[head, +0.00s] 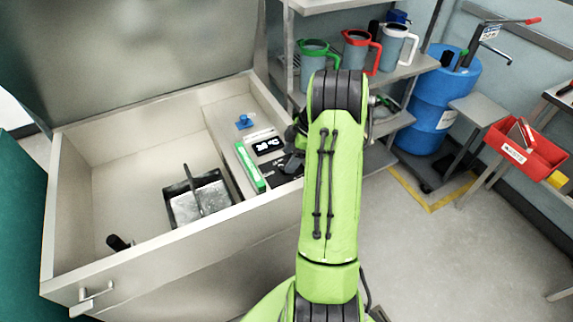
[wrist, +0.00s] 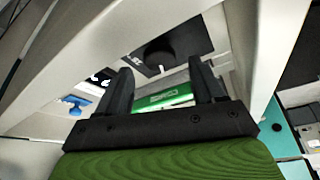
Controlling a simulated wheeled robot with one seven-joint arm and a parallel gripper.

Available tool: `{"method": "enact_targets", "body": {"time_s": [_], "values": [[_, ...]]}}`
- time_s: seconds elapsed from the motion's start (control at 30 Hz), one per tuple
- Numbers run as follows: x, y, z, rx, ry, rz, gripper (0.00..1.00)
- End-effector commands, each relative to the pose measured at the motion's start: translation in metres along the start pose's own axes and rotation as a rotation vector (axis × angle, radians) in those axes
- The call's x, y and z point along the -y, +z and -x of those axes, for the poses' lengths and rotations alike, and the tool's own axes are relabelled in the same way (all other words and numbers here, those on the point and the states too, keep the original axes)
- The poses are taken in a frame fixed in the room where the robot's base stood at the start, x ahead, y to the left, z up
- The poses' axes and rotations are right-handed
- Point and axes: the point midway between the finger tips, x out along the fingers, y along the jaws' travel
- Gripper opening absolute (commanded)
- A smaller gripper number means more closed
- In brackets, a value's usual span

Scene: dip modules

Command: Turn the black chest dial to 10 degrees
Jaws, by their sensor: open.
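The black chest dial (wrist: 158,52) is a round dark knob on a black plate (wrist: 188,40) in the wrist view, just beyond and between my fingertips. The plate also shows in the head view (head: 280,172), on the ledge inside the open chest (head: 170,235). A small black display (head: 267,146) with white characters sits beside it; I cannot read it surely. My gripper (wrist: 161,64) is open, with nothing between its fingers, and appears apart from the dial. In the head view my arm hides most of it. The dial's pointer and angle cannot be made out.
A green box (head: 250,168) lies on the ledge close to the plate, and a blue knob (head: 244,121) sits farther back. The chest holds a grey tray (head: 198,200). The raised lid (head: 140,50) stands behind. Shelves with jugs (head: 313,62) are close to my arm.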

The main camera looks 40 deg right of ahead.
Motion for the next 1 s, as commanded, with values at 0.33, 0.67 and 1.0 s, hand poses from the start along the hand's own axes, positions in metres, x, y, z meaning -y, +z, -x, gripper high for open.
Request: {"method": "enact_targets", "body": {"time_s": [0.33, 0.67, 1.0], "values": [[0.000, 0.000, -0.029, 0.001, 0.001, 0.000, 0.68], [0.000, 0.000, -0.028, 0.000, 0.001, 0.000, 0.38], [0.000, 0.000, -0.028, 0.000, 0.005, -0.009, 0.14]]}}
